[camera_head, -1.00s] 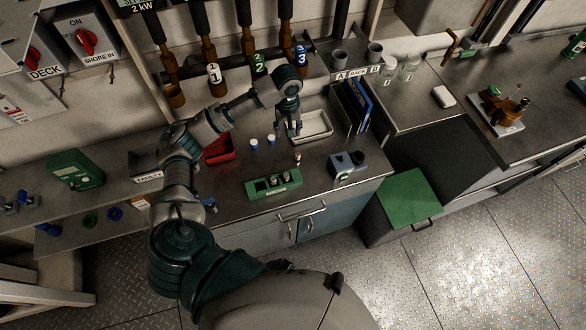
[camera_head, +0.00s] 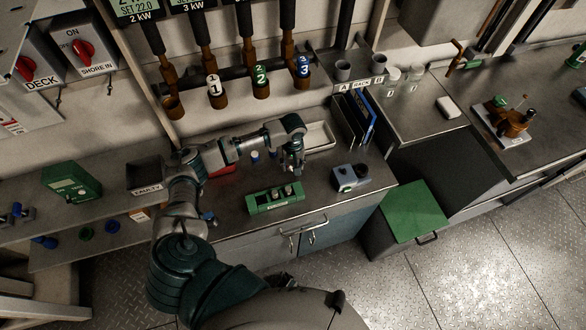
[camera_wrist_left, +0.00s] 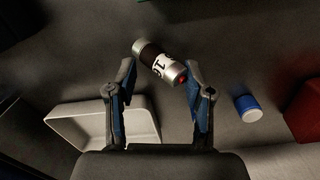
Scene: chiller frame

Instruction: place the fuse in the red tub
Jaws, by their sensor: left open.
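The fuse (camera_wrist_left: 160,62), silver-ended with a dark band, white label and red dot on one end, lies just beyond and between my left fingertips in the left wrist view. In the head view the gripper hides it. My left gripper (camera_head: 293,168) is open above the bench; its spread fingers (camera_wrist_left: 158,82) show at either side of the fuse's near end, without a clear grip. The red tub (camera_head: 222,173) is left of the gripper in the head view, mostly behind my left arm. Its red wall (camera_wrist_left: 304,112) shows at the wrist view's right edge. My right gripper is out of view.
A white tray (camera_head: 330,139) is behind the gripper. A green fuse holder (camera_head: 262,206) is at the bench front, a blue-grey device (camera_head: 349,179) to the right. Blue binders (camera_head: 368,122) stand at the back right.

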